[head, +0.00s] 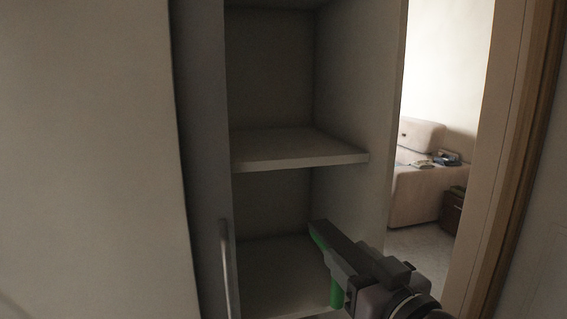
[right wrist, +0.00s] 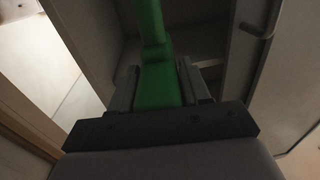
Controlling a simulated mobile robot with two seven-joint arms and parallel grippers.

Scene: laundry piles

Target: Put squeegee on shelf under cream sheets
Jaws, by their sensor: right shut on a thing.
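The green squeegee (right wrist: 158,82) is between the fingers of my right gripper (right wrist: 160,88) in the right wrist view, running up and away from it. In the head view my right gripper (head: 330,246) is shut on it at the lower right of the open cabinet, in front of the lower compartment. Green parts of the squeegee (head: 337,294) show beside and below the fingers; the rest is hidden. The middle shelf (head: 300,148) and the lower shelf (head: 270,278) look bare. No cream sheets are in view. My left gripper is not in view.
A pale cabinet door with a metal handle (head: 227,262) stands at the left. The cabinet's right side wall (head: 365,90) is close to my right gripper. Beyond the doorway at right is a beige sofa (head: 415,200).

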